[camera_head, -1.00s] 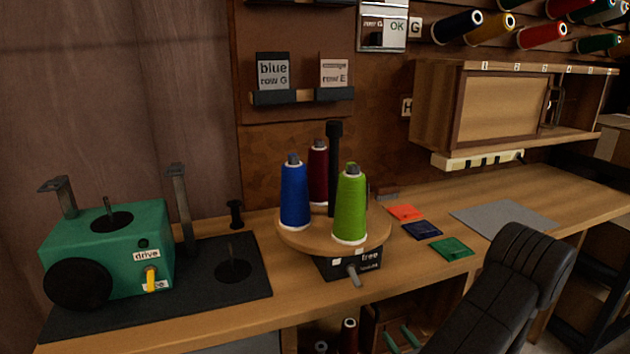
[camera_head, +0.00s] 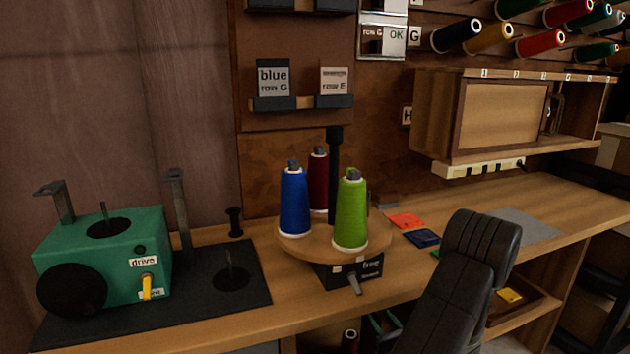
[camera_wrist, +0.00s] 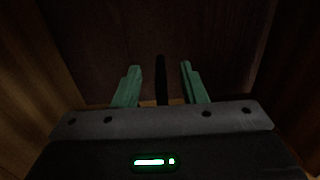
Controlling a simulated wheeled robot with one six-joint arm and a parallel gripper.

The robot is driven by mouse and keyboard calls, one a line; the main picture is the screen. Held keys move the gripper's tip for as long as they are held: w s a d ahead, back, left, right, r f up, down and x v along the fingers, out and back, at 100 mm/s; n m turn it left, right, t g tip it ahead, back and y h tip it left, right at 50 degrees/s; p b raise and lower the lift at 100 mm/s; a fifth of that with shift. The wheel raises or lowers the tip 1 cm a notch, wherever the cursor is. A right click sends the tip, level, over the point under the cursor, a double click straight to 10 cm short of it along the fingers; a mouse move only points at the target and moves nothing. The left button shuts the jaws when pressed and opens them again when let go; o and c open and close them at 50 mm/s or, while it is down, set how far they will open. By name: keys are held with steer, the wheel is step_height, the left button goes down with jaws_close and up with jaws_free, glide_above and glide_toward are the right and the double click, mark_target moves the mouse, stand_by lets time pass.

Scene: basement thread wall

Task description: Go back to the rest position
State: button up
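My gripper (camera_wrist: 160,85) shows in the wrist view with its two teal fingers apart and no thread cone between them. A dark upright bar (camera_wrist: 161,80) shows in the gap; I cannot tell what it is or how far off it is. In the head view my black arm stands in front of the bench, and part of my gripper (camera_head: 382,328) shows low, below the bench top. A blue cone (camera_head: 294,202), a dark red cone (camera_head: 318,180) and a green cone (camera_head: 350,212) stand upright on the round wooden turntable (camera_head: 292,242).
A green drive machine (camera_head: 110,245) stands on a black mat (camera_head: 215,290) at the left. Cards, including an orange one (camera_head: 406,220), and a grey sheet (camera_head: 528,225) lie right of the turntable. A wooden cabinet (camera_head: 500,112) and thread pegs fill the wall. A lower shelf holds a yellow item (camera_head: 510,296).

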steer(key=v, duration=1.3)
steer(key=shift+r, duration=0.45)
steer(key=shift+s, duration=0.15)
